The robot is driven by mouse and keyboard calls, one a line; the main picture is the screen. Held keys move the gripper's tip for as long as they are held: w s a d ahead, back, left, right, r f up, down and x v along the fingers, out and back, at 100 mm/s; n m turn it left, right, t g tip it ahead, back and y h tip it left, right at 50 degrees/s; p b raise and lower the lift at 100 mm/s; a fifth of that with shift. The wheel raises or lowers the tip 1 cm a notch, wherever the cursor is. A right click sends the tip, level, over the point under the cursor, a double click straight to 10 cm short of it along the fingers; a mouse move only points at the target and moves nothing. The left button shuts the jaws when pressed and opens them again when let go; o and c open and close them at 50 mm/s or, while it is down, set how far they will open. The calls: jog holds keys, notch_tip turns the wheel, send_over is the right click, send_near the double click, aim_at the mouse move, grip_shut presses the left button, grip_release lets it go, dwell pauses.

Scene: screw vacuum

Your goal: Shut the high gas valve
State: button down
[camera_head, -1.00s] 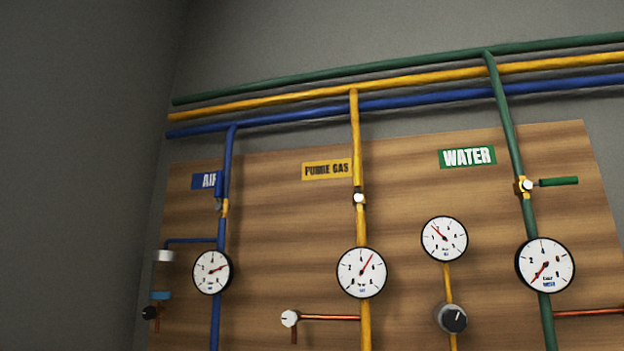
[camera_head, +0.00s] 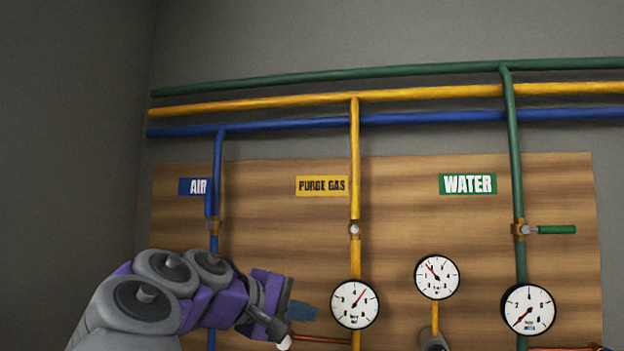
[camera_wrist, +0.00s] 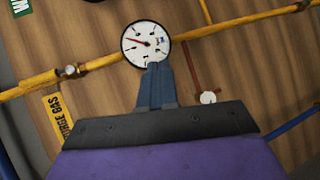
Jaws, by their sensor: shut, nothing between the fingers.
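The high gas valve (camera_head: 354,229) is a small silver fitting on the yellow vertical pipe, below the PURGE GAS label (camera_head: 322,186). It also shows at the left in the wrist view (camera_wrist: 70,71). A thicker yellow length beside it, in line with the pipe, looks like its handle, but it blends with the pipe. My gripper (camera_head: 314,313) is shut and empty, lower left of the valve and left of the gas gauge (camera_head: 355,304). In the wrist view, its blue-grey fingertips (camera_wrist: 153,67) overlap the gauge's lower edge; I cannot tell whether they touch it.
The blue air pipe (camera_head: 218,160) runs on the left. The green water pipe (camera_head: 513,150) has a valve with a sideways green handle (camera_head: 556,230). A white knob (camera_wrist: 207,97) on a copper branch lies near my gripper. The board around the gas valve is mostly clear.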

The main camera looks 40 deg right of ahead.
aim_at(355, 208)
jog(key=w+r+t+h+p, duration=0.1)
jog(key=w+r+h+p, duration=0.15)
jog(key=r, duration=0.65)
jog(key=w+r+h+p, duration=0.15)
jog(key=r+p, duration=0.25)
jog(key=r, duration=0.4)
jog(key=a+r, duration=0.2)
jog(key=a, duration=0.2)
jog(key=d+b, duration=0.2)
jog(key=d, duration=1.3)
jog(key=shift+s+d+f, duration=0.15)
jog(key=shift+s+f, duration=0.05)
jog(key=shift+s, duration=0.05)
jog(key=shift+w+r, duration=0.1)
jog(key=shift+s+r+m+y+p, duration=0.15)
jog(key=shift+s+m+y+p, duration=0.3)
jog(key=shift+p, duration=0.4)
